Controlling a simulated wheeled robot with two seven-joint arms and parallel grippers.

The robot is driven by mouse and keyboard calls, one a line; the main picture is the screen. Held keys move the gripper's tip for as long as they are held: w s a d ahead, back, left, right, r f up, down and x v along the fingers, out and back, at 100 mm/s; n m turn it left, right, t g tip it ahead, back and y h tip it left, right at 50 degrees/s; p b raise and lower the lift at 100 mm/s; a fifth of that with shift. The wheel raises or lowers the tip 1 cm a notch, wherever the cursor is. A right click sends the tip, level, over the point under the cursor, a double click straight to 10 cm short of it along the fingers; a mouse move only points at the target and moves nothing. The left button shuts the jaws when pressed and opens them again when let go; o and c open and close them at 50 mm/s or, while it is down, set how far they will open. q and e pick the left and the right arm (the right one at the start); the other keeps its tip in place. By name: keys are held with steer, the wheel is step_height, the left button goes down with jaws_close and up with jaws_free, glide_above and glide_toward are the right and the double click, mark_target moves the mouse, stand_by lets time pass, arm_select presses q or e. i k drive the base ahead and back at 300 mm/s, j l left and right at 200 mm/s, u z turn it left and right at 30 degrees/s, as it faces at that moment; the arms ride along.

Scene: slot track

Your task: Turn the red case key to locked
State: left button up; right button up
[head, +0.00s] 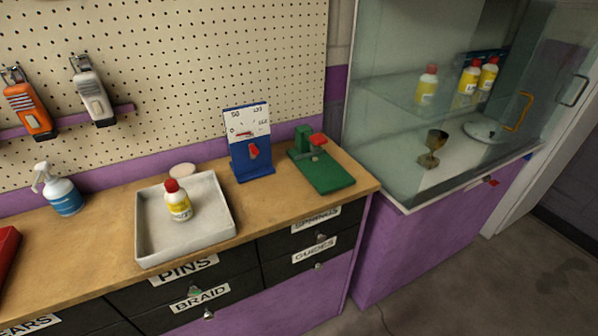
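The red case key (490,181) is a small red piece on the purple front of the glass display case (428,182), just under the glass at the right. It is too small here to tell which way it is turned. I cannot tell whether the glass is fully closed. Neither of my grippers is in view.
Inside the case are yellow bottles (427,86), a goblet (432,149) and a plate (484,130). The wooden counter (95,257) at left holds a tray (150,224) with a bottle, a blue gauge stand (251,157) and a green press (325,172). Floor before the case is mostly clear.

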mark_target(493, 183)
steer(key=z, duration=1.25)
